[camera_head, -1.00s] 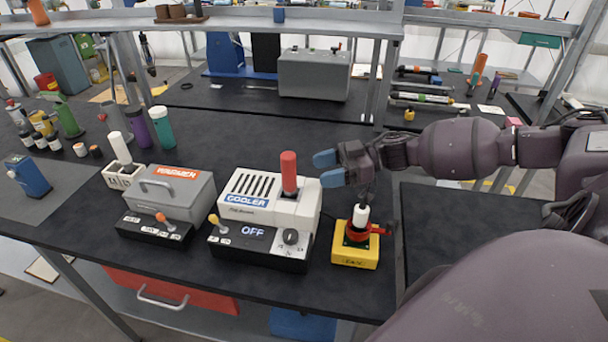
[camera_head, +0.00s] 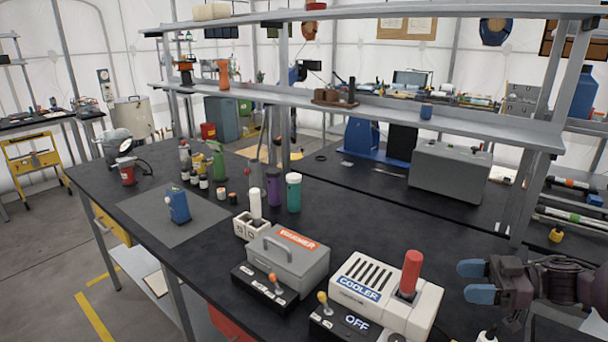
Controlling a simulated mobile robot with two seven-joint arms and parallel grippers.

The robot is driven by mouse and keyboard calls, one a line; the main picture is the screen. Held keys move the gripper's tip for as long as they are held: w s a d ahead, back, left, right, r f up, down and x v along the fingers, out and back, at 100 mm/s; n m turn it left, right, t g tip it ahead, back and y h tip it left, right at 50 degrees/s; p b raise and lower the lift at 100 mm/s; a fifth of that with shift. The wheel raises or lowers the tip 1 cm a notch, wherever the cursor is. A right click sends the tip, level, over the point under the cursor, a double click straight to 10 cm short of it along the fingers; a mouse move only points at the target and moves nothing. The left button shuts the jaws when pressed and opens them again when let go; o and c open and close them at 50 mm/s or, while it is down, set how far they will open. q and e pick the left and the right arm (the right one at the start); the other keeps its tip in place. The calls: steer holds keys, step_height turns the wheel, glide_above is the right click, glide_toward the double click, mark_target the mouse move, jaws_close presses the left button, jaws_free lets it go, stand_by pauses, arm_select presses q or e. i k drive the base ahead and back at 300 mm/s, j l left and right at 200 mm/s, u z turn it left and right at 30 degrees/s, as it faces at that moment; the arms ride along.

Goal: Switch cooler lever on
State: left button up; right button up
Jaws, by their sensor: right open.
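The white cooler (camera_head: 368,276) stands on the black table at the lower right, with a red cylinder upright in its top. Its black front panel shows "OFF" and is partly cut off by the bottom edge. The cooler lever (camera_head: 322,298), with a yellow knob, stands at the left of that panel. My right gripper (camera_head: 470,281) is to the right of the red cylinder, apart from it, with its blue fingertips open and empty, pointing left. My left gripper is out of view.
A grey warmer box (camera_head: 292,266) with an orange-knobbed lever (camera_head: 273,279) stands left of the cooler. Purple (camera_head: 273,186) and teal (camera_head: 293,192) bottles stand behind it. A blue device (camera_head: 178,204) sits on a grey mat. A metal shelf (camera_head: 400,113) spans the back.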

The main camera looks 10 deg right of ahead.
mark_target(322, 298)
steer(key=k+l, duration=0.25)
steer(key=k, duration=0.25)
steer(key=k+l, duration=0.2)
steer(key=k, duration=0.25)
steer(key=k+l, duration=0.25)
steer(key=k, duration=0.25)
